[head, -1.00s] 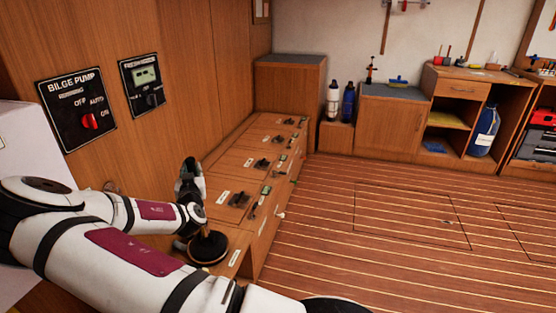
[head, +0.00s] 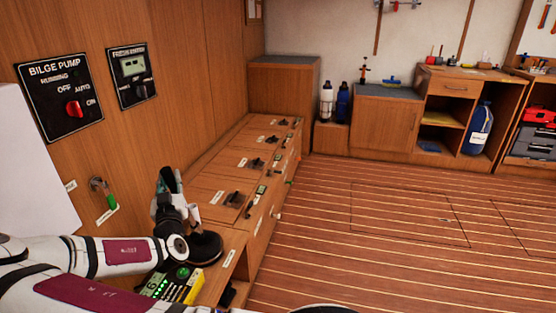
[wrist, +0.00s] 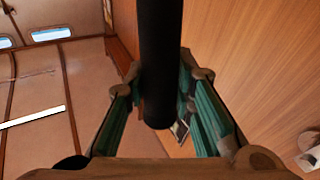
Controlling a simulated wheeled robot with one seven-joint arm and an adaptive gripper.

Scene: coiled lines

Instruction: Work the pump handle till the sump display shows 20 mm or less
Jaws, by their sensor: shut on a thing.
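The pump handle is a black rod (wrist: 160,65) standing between my gripper's teal fingers in the wrist view. My gripper (head: 170,182) is shut on it; the handle's own length is mostly hidden by the gripper in the head view. A round black pump base (head: 206,248) sits on the bench top just below and right of my gripper. A small unit with green lit digits (head: 157,285), likely the sump display, lies lower left of the base. My arm partly covers it and its digits are too small to read surely.
A bilge pump panel (head: 62,98) with a red knob and a second panel (head: 133,76) are on the wooden wall. A green-handled lever (head: 106,195) is below them. A row of lockers (head: 240,170) runs back along the wall. The striped floor (head: 370,230) is clear.

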